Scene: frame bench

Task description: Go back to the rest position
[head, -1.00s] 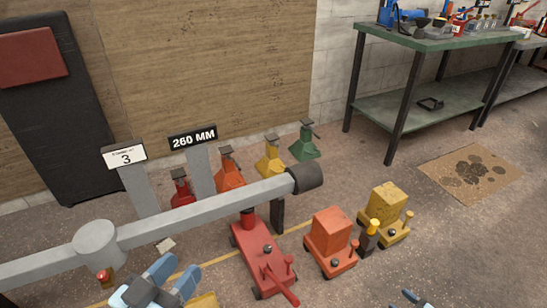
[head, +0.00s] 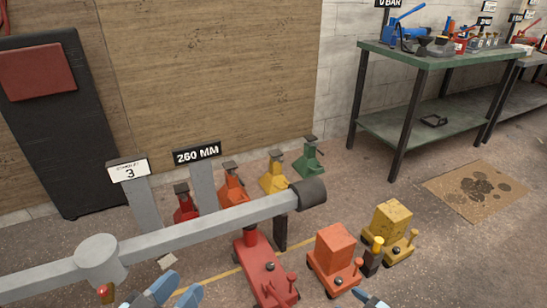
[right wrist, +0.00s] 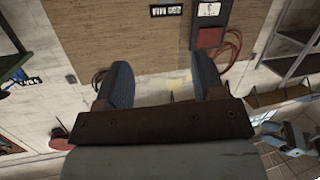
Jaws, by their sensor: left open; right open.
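My left gripper (head: 178,288) shows at the bottom edge of the head view, as two blue fingertips a little apart with nothing seen between them. It is in front of a grey beam (head: 200,228) on the frame. A blue tip of my right gripper (head: 370,298) shows at the bottom edge, right of the red floor jack (head: 262,268). In the right wrist view, the right gripper (right wrist: 165,78) has its two dark blue fingers wide apart, with nothing between them. Most of both arms is out of the head view.
Orange (head: 335,250) and yellow (head: 390,228) wheeled jacks stand right of the beam. Several coloured stands, including a green one (head: 308,160), line up behind it. A green-topped workbench (head: 440,60) holds tools at the back right. Floor around the stained mat (head: 475,190) is clear.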

